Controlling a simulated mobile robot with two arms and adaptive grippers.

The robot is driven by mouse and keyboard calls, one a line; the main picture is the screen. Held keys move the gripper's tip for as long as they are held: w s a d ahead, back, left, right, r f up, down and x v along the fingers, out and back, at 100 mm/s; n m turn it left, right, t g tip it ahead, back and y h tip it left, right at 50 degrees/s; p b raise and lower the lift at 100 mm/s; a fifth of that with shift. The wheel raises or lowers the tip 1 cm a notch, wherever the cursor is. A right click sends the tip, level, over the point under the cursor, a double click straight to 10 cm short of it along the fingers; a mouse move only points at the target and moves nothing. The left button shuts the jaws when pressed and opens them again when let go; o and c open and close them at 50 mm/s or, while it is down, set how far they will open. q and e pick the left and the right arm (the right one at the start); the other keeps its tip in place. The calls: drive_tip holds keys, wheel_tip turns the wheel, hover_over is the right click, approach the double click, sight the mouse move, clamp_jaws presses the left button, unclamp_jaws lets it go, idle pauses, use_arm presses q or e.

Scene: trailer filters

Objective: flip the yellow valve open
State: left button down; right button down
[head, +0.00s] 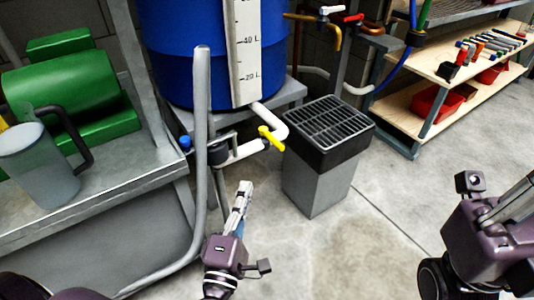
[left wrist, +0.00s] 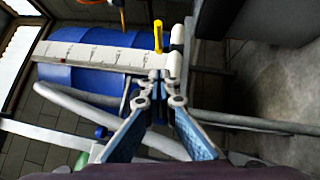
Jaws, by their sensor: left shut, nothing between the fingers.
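The yellow valve handle (head: 270,138) sits on a white pipe (head: 250,150) below the blue tank (head: 195,60). It slants from upper left to lower right in the head view. In the left wrist view the yellow handle (left wrist: 158,36) stands just beyond the fingertips. My left gripper (head: 244,188) is shut and empty, pointing up toward the valve from below and a little left. Its closed fingertips (left wrist: 158,80) show in the left wrist view, apart from the handle. My right arm's purple wrist (head: 490,240) is at the lower right; whether its fingers are open is unclear.
A grey bent pipe (head: 201,130) rises left of my left gripper. A bin with a black grate (head: 328,122) stands right of the valve. A metal bench (head: 120,175) with a jug (head: 40,160) is at left. The floor at right is clear.

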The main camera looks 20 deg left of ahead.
use_arm(q)
approach(271, 139)
drive_tip(key=w+a, duration=0.3)
drive_tip(key=shift+w+d+b, duration=0.45)
drive_tip(key=shift+w, duration=0.2)
drive_tip(key=shift+w+d+b, duration=0.4)
drive_tip(key=shift+w+d, duration=0.1)
drive_tip(key=shift+w, duration=0.15)
